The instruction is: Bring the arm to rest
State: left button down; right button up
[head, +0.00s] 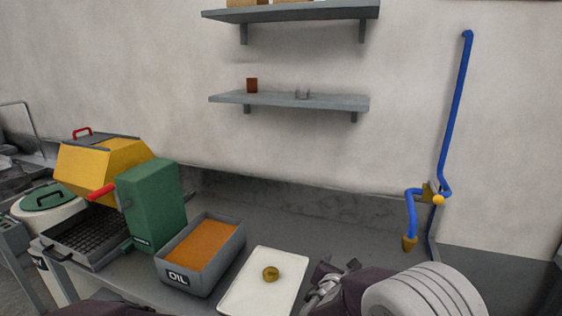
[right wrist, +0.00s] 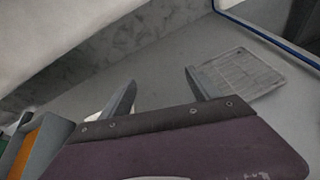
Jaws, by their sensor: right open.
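My right gripper (head: 338,270) is low in the head view, just right of the white tray (head: 240,297). In the right wrist view its two fingers (right wrist: 158,90) stand apart with nothing between them, above the grey counter. A small copper-coloured coil (head: 270,274) lies on the white tray, left of the gripper and apart from it. My right arm comes in from the bottom right. My left gripper does not show in the head view.
The oil bin (head: 172,278) with orange-brown liquid stands left of the tray. A green and yellow machine (head: 155,200) stands farther left. A blue pipe (head: 457,110) runs down the wall at right. A grated panel (right wrist: 240,74) lies on the counter. Shelves (head: 290,101) hang above.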

jog(key=s+d+f+m+g+h+p, duration=0.1)
jog(key=s+d+f+m+g+p, duration=0.15)
jog(key=s+d+m+g, duration=0.95)
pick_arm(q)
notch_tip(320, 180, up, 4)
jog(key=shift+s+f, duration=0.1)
pick_arm(e)
jog(key=s+a+f+m+y, duration=0.2)
jog(key=s+a+m, duration=0.3)
jog(key=m, duration=0.3)
jog(key=s+a+f+m+t+y, duration=0.1)
jog(key=s+a+f+m+y, duration=0.2)
jog(key=s+a+m, duration=0.3)
jog(key=s+m+y, duration=0.1)
jog(key=s+m, duration=0.1)
jog(key=m, duration=0.1)
jog(key=shift+y, duration=0.3)
